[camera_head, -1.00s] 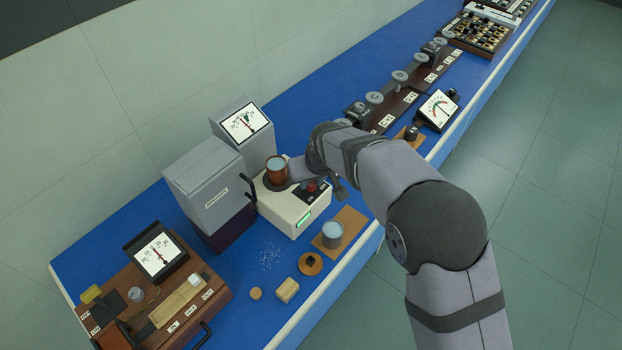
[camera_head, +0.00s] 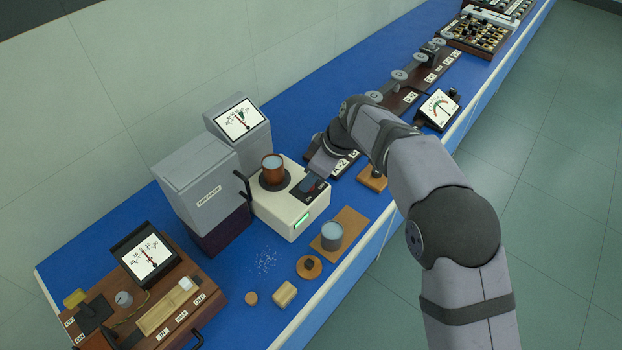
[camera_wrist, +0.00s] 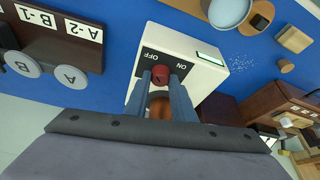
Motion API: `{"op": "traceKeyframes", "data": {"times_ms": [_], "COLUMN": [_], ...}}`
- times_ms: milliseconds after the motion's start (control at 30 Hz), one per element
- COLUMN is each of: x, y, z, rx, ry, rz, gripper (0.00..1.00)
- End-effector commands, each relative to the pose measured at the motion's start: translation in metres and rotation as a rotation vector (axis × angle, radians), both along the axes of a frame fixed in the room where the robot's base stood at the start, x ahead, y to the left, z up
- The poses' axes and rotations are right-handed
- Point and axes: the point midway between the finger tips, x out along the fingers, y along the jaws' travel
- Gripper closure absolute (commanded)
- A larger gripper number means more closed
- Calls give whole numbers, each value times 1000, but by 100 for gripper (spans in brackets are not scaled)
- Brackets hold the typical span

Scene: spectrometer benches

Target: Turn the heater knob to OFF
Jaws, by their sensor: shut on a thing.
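The heater is a white box (camera_head: 292,215) with a lit green strip on its front. A copper-coloured beaker (camera_head: 272,162) stands on its round dark plate. In the wrist view, the red knob (camera_wrist: 160,75) sits on a black panel (camera_wrist: 165,64) marked OFF on the left and ON on the right. My gripper (camera_wrist: 161,80) is shut on the knob, one finger on each side. In the head view my gripper (camera_head: 311,184) is over the panel, and the knob is hidden. I cannot tell which mark the knob points to.
A grey meter box (camera_head: 238,125) and a tall grey unit (camera_head: 200,190) stand left of the heater. Small wooden pieces (camera_head: 284,294) lie nearby. Labelled boards (camera_head: 400,97) run along the bench behind my arm.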

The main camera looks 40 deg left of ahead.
Motion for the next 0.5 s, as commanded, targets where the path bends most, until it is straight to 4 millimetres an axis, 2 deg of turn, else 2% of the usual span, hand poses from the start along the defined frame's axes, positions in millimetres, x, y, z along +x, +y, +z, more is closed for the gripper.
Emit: {"op": "traceKeyframes", "data": {"times_ms": [500], "x": [1], "y": [-1], "z": [-1], "rx": [-4], "ry": [-1], "rz": [34], "gripper": [100]}}
